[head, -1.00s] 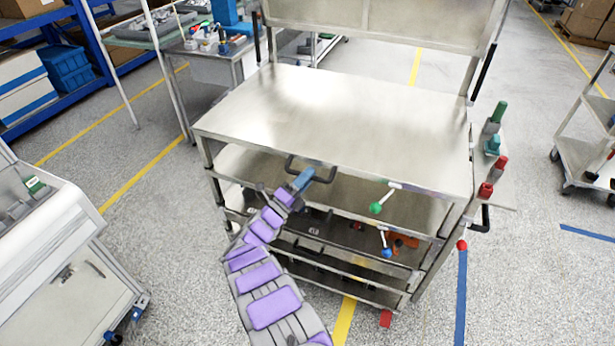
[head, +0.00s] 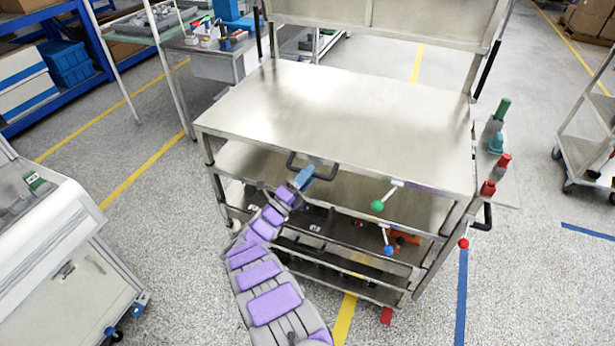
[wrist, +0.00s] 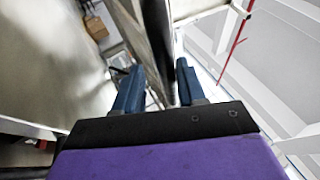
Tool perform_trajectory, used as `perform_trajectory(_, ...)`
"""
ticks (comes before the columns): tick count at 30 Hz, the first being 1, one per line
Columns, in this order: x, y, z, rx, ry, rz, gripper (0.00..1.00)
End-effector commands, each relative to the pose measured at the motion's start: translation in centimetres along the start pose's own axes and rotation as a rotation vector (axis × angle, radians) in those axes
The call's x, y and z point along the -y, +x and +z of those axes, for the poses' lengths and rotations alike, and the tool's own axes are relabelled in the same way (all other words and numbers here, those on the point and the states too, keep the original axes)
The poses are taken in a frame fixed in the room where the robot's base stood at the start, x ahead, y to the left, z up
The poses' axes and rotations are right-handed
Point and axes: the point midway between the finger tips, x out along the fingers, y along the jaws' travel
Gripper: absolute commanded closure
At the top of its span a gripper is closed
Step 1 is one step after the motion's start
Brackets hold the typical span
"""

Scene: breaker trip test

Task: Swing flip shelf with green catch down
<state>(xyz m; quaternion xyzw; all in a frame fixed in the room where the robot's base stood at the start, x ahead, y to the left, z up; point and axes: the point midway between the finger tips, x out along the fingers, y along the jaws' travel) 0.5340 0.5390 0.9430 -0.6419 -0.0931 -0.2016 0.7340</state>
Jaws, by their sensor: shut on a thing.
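The metal cart has a broad, bare top shelf (head: 340,115) that looks about level. A black loop handle (head: 325,176) sticks out at its front edge. The green catch (head: 377,205), a ball on a short silver lever, hangs below that edge, right of the handle. My gripper (head: 302,180) is at the left part of the handle, its blue fingers shut on it. In the wrist view, the two blue fingers (wrist: 157,88) flank a dark bar, and the contact is partly hidden. The green catch is apart from my gripper.
A blue-ball catch (head: 387,251) and a red-ball catch (head: 463,243) sit lower and to the right. A side shelf (head: 510,185) holds red and green items. A white machine (head: 60,240) stands at the left. The floor right of the cart is open.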

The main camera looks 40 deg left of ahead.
Motion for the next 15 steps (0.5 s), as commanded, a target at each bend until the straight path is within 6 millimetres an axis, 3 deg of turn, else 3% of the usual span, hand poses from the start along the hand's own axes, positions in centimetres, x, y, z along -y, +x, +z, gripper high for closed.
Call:
perform_trajectory(5, -0.3, -1.7, -0.1, 0.002, -0.007, 0.008, 0.73)
perform_trajectory(15, -0.1, -9.0, -0.1, 0.004, -0.003, 0.006, 0.73)
